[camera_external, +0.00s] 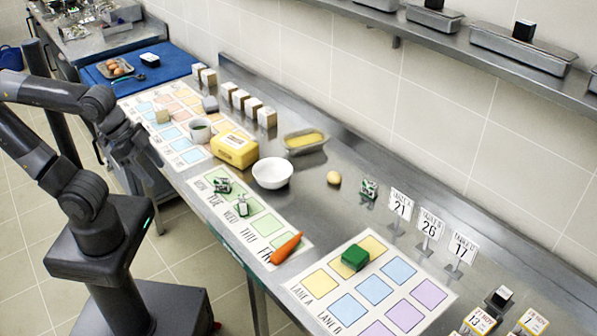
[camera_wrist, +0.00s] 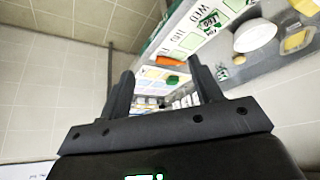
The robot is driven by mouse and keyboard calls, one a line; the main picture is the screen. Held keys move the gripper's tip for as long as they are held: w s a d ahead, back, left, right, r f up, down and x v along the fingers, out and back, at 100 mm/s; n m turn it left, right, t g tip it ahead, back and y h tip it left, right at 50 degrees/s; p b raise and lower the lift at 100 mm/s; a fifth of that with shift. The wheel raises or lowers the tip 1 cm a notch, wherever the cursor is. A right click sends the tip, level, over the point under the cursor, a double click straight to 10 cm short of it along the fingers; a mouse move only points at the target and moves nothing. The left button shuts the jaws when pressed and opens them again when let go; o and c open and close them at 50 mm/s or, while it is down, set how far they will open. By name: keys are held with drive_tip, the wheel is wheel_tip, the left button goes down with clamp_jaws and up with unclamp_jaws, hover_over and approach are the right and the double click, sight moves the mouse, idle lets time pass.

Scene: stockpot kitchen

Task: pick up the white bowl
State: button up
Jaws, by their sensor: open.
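The white bowl (camera_external: 272,173) stands upright on the steel counter, right of the yellow block and in front of the metal tray. It looks empty. In the wrist view the bowl (camera_wrist: 255,36) is at the upper right, outside the space between the fingers. My gripper (camera_external: 152,150) is at the counter's front edge, left of the bowl and well apart from it. In the wrist view my gripper (camera_wrist: 161,72) has its two fingers spread with nothing between them.
A yellow block (camera_external: 234,150), a grey mug (camera_external: 200,131) and a metal tray with yellow contents (camera_external: 305,147) stand near the bowl. A carrot (camera_external: 286,248) lies on the day-marked mat (camera_external: 226,208). A potato-like item (camera_external: 333,177) lies to the right. The wall shelf (camera_external: 455,45) is above.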

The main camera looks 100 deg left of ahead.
drive_tip(key=c, duration=0.6)
drive_tip(key=shift+w, duration=0.1)
drive_tip(key=m+g+y, duration=0.2)
drive_tip(key=m+g, duration=0.1)
drive_tip(key=m, duration=0.6)
hover_over(257, 178)
drive_tip(key=s+d, duration=0.1)
wheel_tip(257, 178, down, 11)
drive_tip(key=x, duration=0.5)
drive_tip(key=shift+s+d+f, duration=0.1)
drive_tip(key=shift+s+f, duration=0.05)
drive_tip(key=shift+s, duration=0.05)
drive_tip(key=x, duration=0.2)
drive_tip(key=s+x, duration=0.1)
drive_tip(key=x, duration=0.1)
drive_tip(key=shift+f, duration=0.25)
drive_tip(key=shift+w+f, duration=0.2)
drive_tip(key=shift+f, duration=0.25)
